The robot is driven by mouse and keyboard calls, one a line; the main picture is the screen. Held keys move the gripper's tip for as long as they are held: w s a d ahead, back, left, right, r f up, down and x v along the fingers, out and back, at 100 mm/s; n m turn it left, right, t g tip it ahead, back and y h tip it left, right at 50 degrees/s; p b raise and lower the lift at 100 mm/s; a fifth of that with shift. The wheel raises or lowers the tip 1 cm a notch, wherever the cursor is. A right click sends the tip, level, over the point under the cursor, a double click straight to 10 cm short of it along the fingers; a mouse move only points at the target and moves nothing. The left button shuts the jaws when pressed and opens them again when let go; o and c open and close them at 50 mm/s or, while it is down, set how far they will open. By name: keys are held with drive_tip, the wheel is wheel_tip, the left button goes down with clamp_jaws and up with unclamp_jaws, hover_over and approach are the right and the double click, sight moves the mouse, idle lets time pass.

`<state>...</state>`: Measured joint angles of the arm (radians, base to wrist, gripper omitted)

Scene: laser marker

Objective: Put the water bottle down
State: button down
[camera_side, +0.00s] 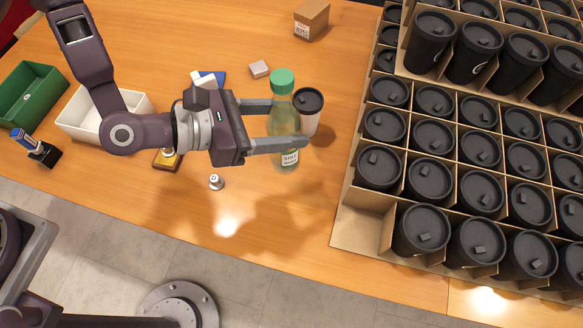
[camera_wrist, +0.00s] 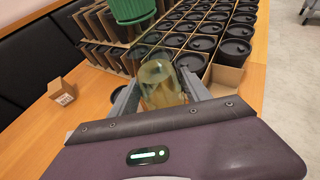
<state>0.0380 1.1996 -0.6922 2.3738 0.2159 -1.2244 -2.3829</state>
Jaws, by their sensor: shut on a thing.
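The water bottle (camera_side: 281,130) is clear with a yellowish-green tint, a green cap and a pale label. It stands upright between the fingers of my gripper (camera_side: 283,126), which is shut on it. In the wrist view the bottle (camera_wrist: 160,84) is between the two fingers of my gripper (camera_wrist: 160,98), with its green cap large at the top. I cannot tell whether its base touches the wooden table (camera_side: 200,235).
A white cup with a black lid (camera_side: 309,110) stands right behind the bottle. Cardboard crates (camera_side: 362,203) of black lidded cups fill the right. A small cardboard box (camera_side: 311,20) is at the back. White (camera_side: 75,120) and green (camera_side: 30,98) bins are left. The front table is mostly clear.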

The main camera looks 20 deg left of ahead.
drive_tip(key=w+f+n+t+y, duration=0.1)
drive_tip(key=w+f, duration=0.2)
drive_tip(key=f, duration=0.7)
drive_tip(key=shift+w+d+n+t, duration=0.25)
drive_tip(key=shift+d+n+t, duration=0.05)
drive_tip(key=shift+d+n, duration=0.1)
drive_tip(key=c, duration=0.5)
unclamp_jaws()
drive_tip(key=shift+f, duration=0.15)
